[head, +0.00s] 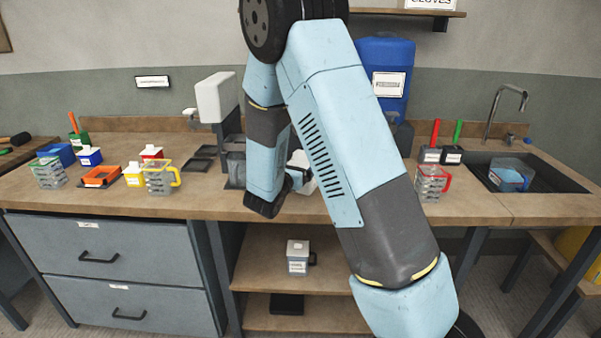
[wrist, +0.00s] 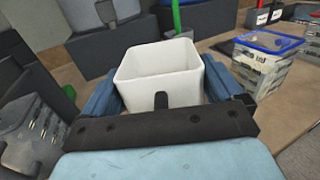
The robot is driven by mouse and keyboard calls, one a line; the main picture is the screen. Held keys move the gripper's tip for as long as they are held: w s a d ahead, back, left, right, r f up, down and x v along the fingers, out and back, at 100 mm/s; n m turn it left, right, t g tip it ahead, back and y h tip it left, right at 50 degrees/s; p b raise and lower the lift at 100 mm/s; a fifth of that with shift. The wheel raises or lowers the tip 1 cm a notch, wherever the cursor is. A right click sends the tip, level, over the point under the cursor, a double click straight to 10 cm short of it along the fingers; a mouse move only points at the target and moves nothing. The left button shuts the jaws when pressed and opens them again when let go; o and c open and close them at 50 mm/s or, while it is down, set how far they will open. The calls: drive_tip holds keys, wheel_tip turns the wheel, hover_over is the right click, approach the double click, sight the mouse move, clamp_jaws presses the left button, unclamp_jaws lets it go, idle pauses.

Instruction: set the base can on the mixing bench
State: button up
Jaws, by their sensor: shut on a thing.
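My gripper (wrist: 162,88) is shut on a white square container (wrist: 158,62), with a blue finger on each side of it. The container is open at the top and looks empty inside as far as I see. I cannot read a label on it, so I cannot tell whether it is the base can. In the head view a white piece (head: 302,178) shows partly behind my arm, above the wooden bench (head: 365,207). A white-lidded can with a dark handle (head: 298,258) stands on the shelf below the bench.
A red-handled jug (head: 432,183) is on the right, beside the sink (head: 560,180). A dispenser (head: 216,98) stands behind. A blue-rimmed jug (wrist: 262,66) is right of the container.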

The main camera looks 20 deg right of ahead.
wheel_tip(320, 180, down, 2)
drive_tip(key=shift+f, duration=0.15)
drive_tip(key=o, duration=1.7)
